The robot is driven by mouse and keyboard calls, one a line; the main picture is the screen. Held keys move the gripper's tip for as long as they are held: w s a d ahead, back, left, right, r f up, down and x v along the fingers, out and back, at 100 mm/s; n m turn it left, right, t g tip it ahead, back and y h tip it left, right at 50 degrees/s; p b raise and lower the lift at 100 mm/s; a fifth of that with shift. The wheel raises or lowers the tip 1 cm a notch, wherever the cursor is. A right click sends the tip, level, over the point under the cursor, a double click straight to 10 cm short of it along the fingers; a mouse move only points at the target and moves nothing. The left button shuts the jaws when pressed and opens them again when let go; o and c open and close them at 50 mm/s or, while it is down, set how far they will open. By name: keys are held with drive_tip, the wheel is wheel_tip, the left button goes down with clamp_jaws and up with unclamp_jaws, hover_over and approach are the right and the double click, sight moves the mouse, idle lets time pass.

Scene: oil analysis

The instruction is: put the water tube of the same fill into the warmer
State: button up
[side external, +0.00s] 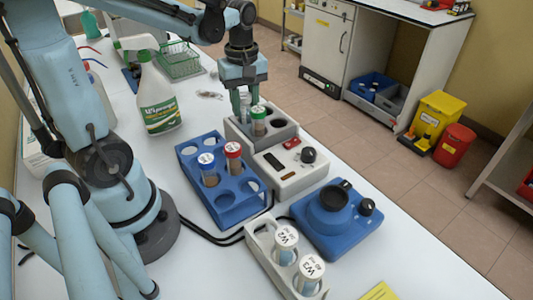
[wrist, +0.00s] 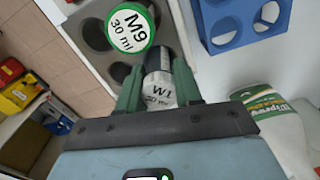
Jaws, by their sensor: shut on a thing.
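My gripper (side external: 245,92) is over the back of the grey warmer block (side external: 285,135), fingers pointing down. It is shut on a white-capped tube marked W1 (wrist: 158,88); the small volume print on its cap is hard to read. In the wrist view the gripper's green fingers (wrist: 157,75) flank this tube. The tube's lower end is at the block, but I cannot tell how deep it sits in a hole. A green-capped tube (side external: 258,120) stands in the warmer beside it; its cap reads M9, 30 ml in the wrist view (wrist: 130,27).
A pale rack (side external: 262,262) in front holds two white-capped tubes, the nearer marked W3 (side external: 311,268). A blue device (side external: 338,235) stands beside the warmer. A spray bottle (side external: 157,100) and green basket (side external: 180,65) are behind.

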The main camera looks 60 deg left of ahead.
drive_tip(key=o, duration=1.1)
wheel_tip(320, 180, up, 12)
idle(0.5)
drive_tip(key=shift+f, duration=5.7)
drive_tip(key=shift+f, duration=0.15)
